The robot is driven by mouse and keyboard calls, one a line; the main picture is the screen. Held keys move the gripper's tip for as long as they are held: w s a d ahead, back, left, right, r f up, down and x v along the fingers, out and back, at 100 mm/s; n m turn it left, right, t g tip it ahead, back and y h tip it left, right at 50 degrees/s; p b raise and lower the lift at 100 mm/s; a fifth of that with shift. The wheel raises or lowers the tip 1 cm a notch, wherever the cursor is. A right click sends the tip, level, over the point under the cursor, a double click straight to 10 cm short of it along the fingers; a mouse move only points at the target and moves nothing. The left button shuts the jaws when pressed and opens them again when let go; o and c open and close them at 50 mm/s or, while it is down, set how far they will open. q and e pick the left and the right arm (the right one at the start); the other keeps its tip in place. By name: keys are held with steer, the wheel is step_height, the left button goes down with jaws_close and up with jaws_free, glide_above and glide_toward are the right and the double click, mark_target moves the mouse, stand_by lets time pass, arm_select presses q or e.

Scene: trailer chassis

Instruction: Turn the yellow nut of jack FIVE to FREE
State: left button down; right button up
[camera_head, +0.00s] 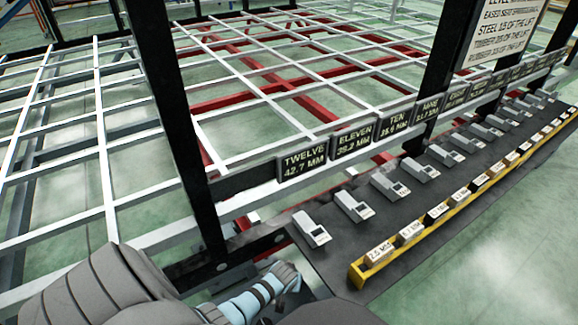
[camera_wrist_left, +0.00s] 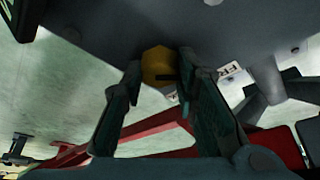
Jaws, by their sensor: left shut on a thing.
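In the left wrist view a yellow nut (camera_wrist_left: 155,60) sits under a dark grey surface. It has a dark mark on its lower edge. My left gripper (camera_wrist_left: 159,68) has one finger on each side of the nut and is shut on it. A white label (camera_wrist_left: 232,71) beside the right finger shows the letters "FR"; the rest is hidden. In the head view my left arm comes in at the bottom left, and its gripper and the nut are not seen. I cannot read which sign is FIVE. My right gripper is not in view.
A dark shelf (camera_head: 328,268) carries a row of grey gauges and a yellow rail (camera_head: 367,274) of labelled blocks. Number signs, such as TWELVE (camera_head: 303,163), line the white frame. Black posts (camera_head: 172,110) stand up. Red beams (camera_wrist_left: 160,132) cross below the gripper.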

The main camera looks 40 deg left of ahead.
arm_select(q)
steer(key=c, duration=1.2)
jaws_free()
steer(key=shift+c, duration=0.2)
steer(key=v, duration=1.2)
steer(key=shift+s, duration=0.15)
